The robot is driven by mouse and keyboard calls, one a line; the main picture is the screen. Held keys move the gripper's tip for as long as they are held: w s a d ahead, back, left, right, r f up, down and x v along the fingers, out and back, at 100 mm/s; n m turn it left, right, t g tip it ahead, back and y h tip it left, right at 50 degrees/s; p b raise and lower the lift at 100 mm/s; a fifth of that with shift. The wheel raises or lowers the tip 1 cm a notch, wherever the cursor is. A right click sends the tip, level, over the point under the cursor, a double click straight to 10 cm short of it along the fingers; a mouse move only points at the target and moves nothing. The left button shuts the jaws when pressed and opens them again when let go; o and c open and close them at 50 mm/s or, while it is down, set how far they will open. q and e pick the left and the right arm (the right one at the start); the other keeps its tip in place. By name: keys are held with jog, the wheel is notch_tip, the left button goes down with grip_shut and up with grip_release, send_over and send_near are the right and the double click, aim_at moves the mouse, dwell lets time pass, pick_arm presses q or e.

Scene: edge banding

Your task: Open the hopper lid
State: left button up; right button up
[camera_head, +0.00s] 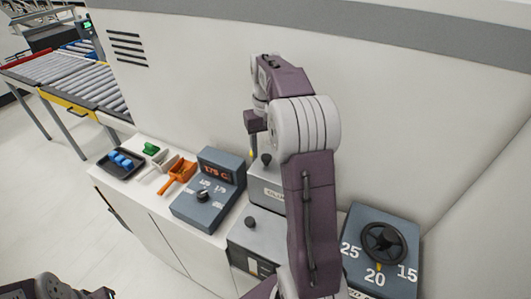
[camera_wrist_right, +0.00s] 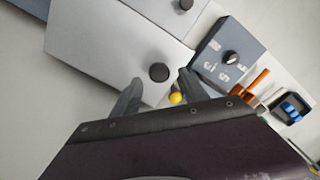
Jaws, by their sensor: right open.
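The glue hopper (camera_head: 268,196) is a light grey box against the machine wall, partly behind my right arm. A black round knob (camera_head: 266,159) stands on its flat lid (camera_wrist_right: 120,45), which looks closed. My right gripper (camera_head: 252,135) is open above the hopper and points down. In the right wrist view the lid knob (camera_wrist_right: 158,72) shows between and beyond the two spread fingers, apart from them. A small yellow ball (camera_wrist_right: 175,98) shows beside one finger. Part of my left arm shows at the bottom left edge of the head view; its fingers cannot be made out.
A second grey box with a black knob (camera_head: 250,222) stands in front of the hopper. A blue-grey control box (camera_head: 207,190) with a dial is to the left, a handwheel box (camera_head: 375,285) to the right. Orange scoop (camera_head: 180,172) and black tray (camera_head: 112,166) lie further left.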

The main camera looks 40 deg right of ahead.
jog(key=shift+d+f, duration=0.1)
jog(key=shift+f, duration=0.55)
jog(key=shift+s+f, duration=0.15)
jog(key=shift+f, duration=0.05)
jog(key=shift+s+a, duration=0.2)
jog(key=shift+s, duration=0.05)
jog(key=shift+w+f, duration=0.1)
jog(key=shift+w, duration=0.05)
grip_shut()
dwell(0.4)
